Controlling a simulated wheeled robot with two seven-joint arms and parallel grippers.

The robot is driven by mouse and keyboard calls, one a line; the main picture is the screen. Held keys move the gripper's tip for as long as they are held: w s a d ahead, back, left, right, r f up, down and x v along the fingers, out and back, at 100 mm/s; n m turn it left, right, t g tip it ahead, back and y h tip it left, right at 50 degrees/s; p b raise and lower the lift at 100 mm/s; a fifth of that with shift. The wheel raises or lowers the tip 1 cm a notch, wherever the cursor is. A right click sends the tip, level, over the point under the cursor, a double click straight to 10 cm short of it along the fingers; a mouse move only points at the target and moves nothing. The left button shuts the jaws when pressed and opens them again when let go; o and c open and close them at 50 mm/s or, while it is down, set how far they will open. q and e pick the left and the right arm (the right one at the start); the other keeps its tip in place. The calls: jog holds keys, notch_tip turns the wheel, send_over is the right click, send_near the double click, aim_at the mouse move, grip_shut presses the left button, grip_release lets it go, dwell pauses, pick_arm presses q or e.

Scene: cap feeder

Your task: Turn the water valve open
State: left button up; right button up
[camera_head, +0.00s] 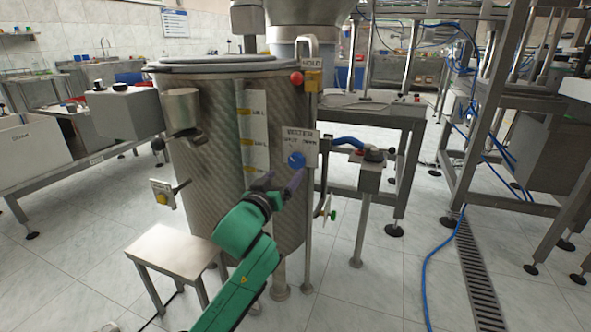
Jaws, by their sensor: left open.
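The water valve shows as a round blue knob (296,160) on a plate marked WATER (300,141). The plate is at the front right of a large metal tank (205,120). My left gripper (283,176) is at the end of the green arm, just below the knob and slightly to its left. Its two dark fingers are spread apart and point up, with nothing seen between them. I cannot tell from this view whether a finger touches the knob or plate. My right gripper is not in view.
A blue lever handle (347,141) sits right of the plate, beside a post-mounted box (371,172). A red knob (296,78) is above, by the HOLD sign. A small metal stool (172,250) stands front left. A blue hose (426,270) lies on the floor at right.

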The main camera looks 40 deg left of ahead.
aim_at(295, 163)
pick_arm(q)
jog(key=b+x, duration=0.1)
jog(key=x, duration=0.7)
jog(key=shift+w+a, duration=0.15)
jog(key=shift+w, duration=0.15)
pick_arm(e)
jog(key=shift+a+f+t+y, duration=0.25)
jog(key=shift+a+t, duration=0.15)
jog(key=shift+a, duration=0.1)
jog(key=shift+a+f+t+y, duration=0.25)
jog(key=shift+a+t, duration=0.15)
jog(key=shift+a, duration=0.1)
